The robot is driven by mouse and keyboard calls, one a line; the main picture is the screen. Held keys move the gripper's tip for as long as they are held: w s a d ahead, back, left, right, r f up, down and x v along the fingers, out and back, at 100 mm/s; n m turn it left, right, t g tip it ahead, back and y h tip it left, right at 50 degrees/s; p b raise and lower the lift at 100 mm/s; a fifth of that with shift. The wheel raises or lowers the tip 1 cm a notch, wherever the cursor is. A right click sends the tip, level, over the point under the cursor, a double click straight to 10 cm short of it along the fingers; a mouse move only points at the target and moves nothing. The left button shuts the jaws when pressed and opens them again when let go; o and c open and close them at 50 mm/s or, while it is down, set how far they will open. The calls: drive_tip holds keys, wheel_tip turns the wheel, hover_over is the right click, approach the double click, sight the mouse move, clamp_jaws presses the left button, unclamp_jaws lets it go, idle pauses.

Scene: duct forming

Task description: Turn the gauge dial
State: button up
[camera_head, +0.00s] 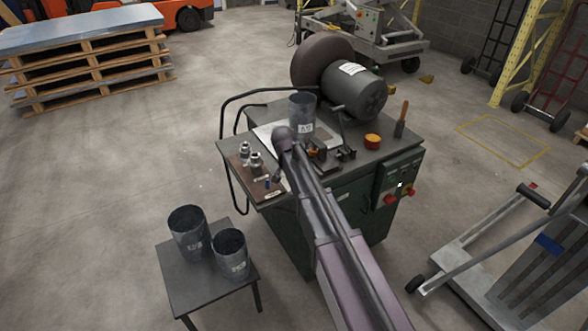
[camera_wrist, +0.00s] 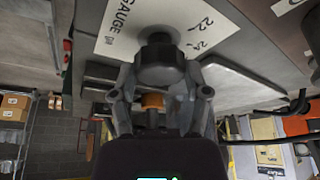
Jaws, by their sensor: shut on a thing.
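The gauge dial (camera_wrist: 157,52) is a dark round knob on a pale plate (camera_wrist: 190,18) in the wrist view. The plate is marked "GAUGE", with 22 and 24 showing to the right of the knob. My gripper (camera_wrist: 158,78) is shut on the knob, one finger on each side. The rest of the scale is cut off or hidden, and I cannot make out a pointer. There the dial and the fingers are hidden or too small to tell.
A grey cylinder (camera_head: 302,108) stands on the machine top beside a large motor (camera_head: 355,92). Small metal parts (camera_head: 255,160) stand on its left shelf. Two dark cylinders (camera_head: 188,232) (camera_head: 231,262) stand on a small table (camera_head: 190,290).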

drive_tip(key=o, duration=1.2)
drive_tip(key=shift+c, duration=0.2)
drive_tip(key=shift+n, duration=0.6)
